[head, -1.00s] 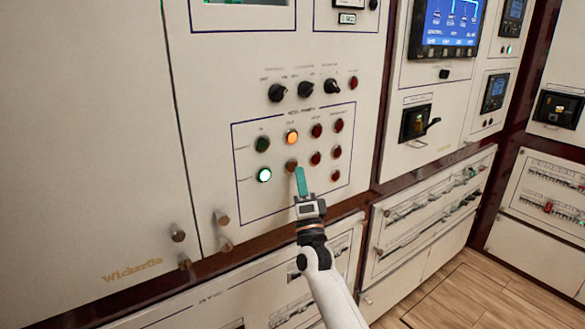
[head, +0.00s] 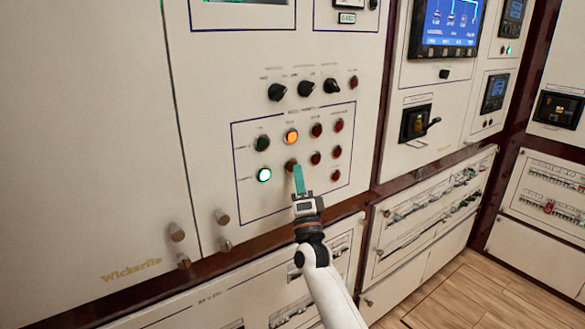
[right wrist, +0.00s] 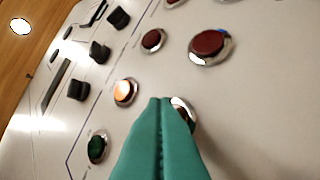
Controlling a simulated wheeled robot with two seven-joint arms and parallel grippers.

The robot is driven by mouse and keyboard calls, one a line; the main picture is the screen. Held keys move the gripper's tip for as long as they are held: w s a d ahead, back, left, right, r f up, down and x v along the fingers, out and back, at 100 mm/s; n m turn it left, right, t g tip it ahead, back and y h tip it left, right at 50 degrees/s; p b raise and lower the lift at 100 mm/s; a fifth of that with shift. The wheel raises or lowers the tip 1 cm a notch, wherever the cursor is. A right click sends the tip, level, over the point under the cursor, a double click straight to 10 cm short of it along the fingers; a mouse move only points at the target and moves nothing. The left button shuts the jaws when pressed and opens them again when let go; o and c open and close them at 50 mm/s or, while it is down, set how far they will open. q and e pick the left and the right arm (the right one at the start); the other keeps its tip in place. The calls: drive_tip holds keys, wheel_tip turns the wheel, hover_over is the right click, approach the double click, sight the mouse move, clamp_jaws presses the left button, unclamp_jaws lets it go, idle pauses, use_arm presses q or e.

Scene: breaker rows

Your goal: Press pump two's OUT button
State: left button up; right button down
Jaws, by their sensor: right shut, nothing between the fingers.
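The button panel (head: 240,205) has two rows of round buttons; its small labels are too blurred to read. In the upper row, the second button (head: 291,136) glows orange; it also glows in the right wrist view (right wrist: 124,91). In the lower row, the left button (head: 264,174) glows green. The lower row's second button (head: 290,165) is unlit. My right gripper (head: 298,168) is shut and empty, its teal fingertips at that button's right edge. In the right wrist view the fingers cover most of a silver-rimmed button (right wrist: 185,106); contact cannot be told.
Red buttons (head: 315,158) sit close to the right of the fingertips. Black rotary knobs (head: 305,89) are above the panel. Cabinet door knobs (head: 222,217) stick out at lower left.

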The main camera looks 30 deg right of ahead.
drive_tip(key=shift+w+b, duration=0.3)
drive_tip(key=shift+w, duration=0.1)
idle(0.3)
drive_tip(key=shift+s+h, duration=0.15)
drive_tip(key=shift+h, duration=0.15)
drive_tip(key=shift+s+p, duration=0.45)
drive_tip(key=shift+s, duration=0.25)
drive_tip(key=s, duration=0.1)
drive_tip(key=s+p, duration=0.1)
drive_tip(key=s, duration=0.1)
drive_tip(key=s+p, duration=0.1)
drive_tip(key=s, duration=0.1)
drive_tip(key=shift+d, duration=0.25)
idle(0.6)
